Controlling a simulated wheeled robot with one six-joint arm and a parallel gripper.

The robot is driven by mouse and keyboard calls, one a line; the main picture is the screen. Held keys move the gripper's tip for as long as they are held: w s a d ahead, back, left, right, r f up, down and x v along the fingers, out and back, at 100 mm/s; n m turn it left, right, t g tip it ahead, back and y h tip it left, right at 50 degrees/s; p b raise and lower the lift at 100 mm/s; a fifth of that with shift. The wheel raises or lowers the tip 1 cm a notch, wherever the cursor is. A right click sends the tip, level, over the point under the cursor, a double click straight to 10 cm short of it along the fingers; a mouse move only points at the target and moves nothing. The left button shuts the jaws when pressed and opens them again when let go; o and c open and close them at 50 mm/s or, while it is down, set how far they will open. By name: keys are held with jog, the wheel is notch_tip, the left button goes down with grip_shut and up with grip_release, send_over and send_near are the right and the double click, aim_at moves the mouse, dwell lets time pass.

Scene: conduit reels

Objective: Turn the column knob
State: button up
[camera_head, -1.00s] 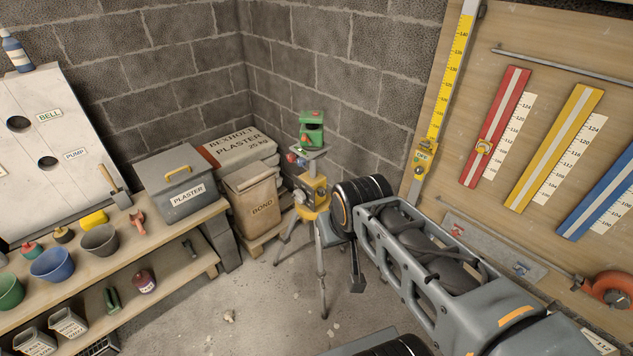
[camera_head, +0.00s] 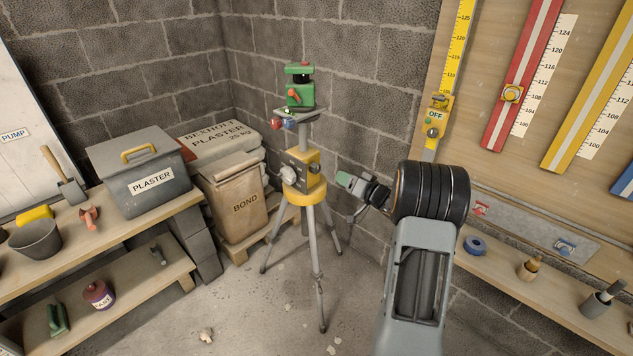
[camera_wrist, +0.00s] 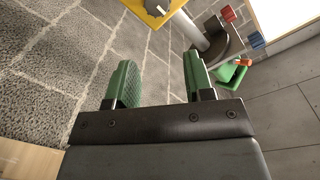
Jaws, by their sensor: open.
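A tripod with a yellow housing (camera_head: 301,168) stands in the corner. A pale grey knob (camera_head: 287,174) sits on the housing's left side; I cannot tell whether this is the column knob. A grey column (camera_head: 304,134) rises from the housing to a plate with a red knob (camera_head: 275,120) and a blue knob (camera_head: 288,124), under a green instrument (camera_head: 300,91). My gripper (camera_head: 343,180) is right of the housing, apart from it. In the wrist view my gripper (camera_wrist: 160,78) has its green fingers apart and empty, with the yellow housing (camera_wrist: 160,8) beyond at the top.
A bench with a plaster box (camera_head: 148,170) is on the left. A bond bag (camera_head: 236,200) stands behind the tripod, to the left. A board with a yellow scale (camera_head: 454,60) and a shelf (camera_head: 512,273) are on the right. The floor before the tripod is mostly clear.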

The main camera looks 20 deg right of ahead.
aim_at(318, 169)
jog(key=shift+y, duration=0.5)
jog(key=x, duration=0.4)
jog(key=f+b+x, duration=0.1)
jog(key=x, duration=0.3)
jog(key=b+x, duration=0.1)
jog(key=x, duration=0.4)
jog(key=shift+w+a+f, duration=0.1)
jog(key=shift+a+f, duration=0.05)
jog(key=shift+f, duration=0.2)
jog(key=c, duration=0.6)
jog(key=shift+c, duration=0.2)
